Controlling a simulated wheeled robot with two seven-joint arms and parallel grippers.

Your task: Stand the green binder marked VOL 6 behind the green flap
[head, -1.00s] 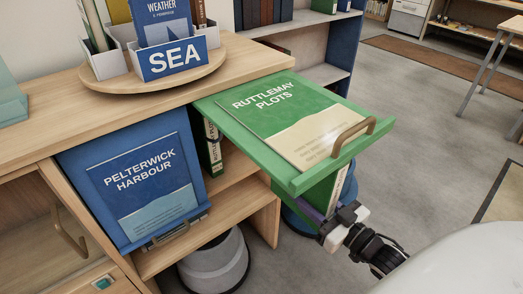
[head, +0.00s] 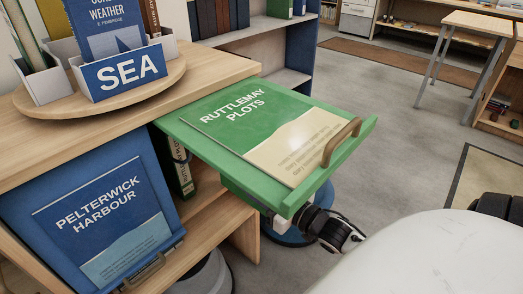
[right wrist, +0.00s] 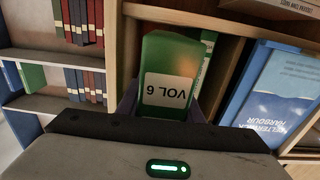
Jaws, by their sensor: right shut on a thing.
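The green flap (head: 265,135), lettered RUTTLEMAY PLOTS, is raised and juts out level from the cabinet, with a wooden handle on its front edge. The green binder marked VOL 6 (right wrist: 172,62) is in my right gripper (right wrist: 165,108), spine towards the wrist camera and its label upside down there. In the head view the flap hides most of the binder and the fingers; my right wrist shows below the flap. In the right wrist view the binder's far end is at the compartment opening; how deep it reaches I cannot tell. My left gripper is not in view.
Another green binder (head: 180,168) stands inside the compartment at its left side. A closed blue flap (head: 100,215) lettered PELTERWICK HARBOUR is to the left. A round turntable (head: 100,95) with a SEA box is on top. Bookshelves stand behind.

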